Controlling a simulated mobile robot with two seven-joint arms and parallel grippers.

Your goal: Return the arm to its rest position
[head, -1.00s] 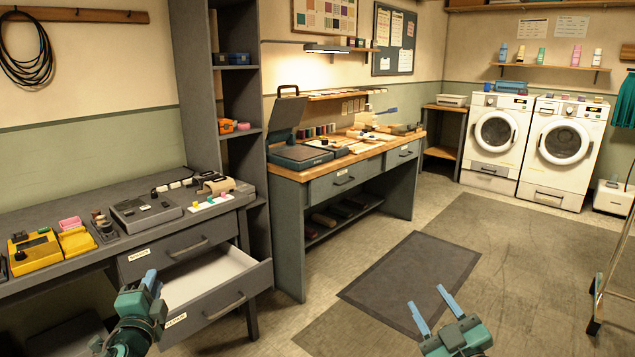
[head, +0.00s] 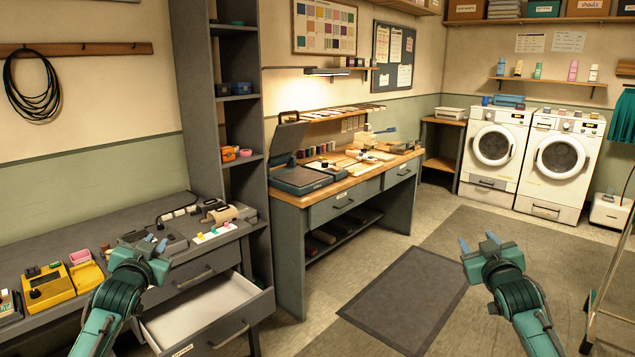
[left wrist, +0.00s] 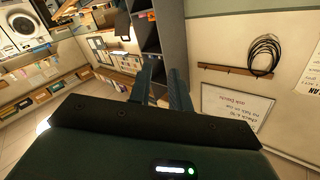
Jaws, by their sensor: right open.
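My left gripper (head: 156,242) is raised in front of the grey workbench at the left in the head view, overlapping the area of the open drawer and a grey device. In the left wrist view its two fingers (left wrist: 160,85) stand apart with nothing between them, pointing towards the tall grey shelf. My right gripper (head: 478,241) is open and empty at the right, above the floor beside the dark mat. Both forearms show, coming up from the bottom of the head view.
The grey workbench (head: 60,235) holds a yellow device (head: 48,287) and several small items. Its lower drawer (head: 205,312) stands open. A tall shelf (head: 238,185) and wooden-topped bench (head: 290,197) stand beyond. A metal rack (head: 608,265) is at the right edge. The floor mat (head: 405,295) is clear.

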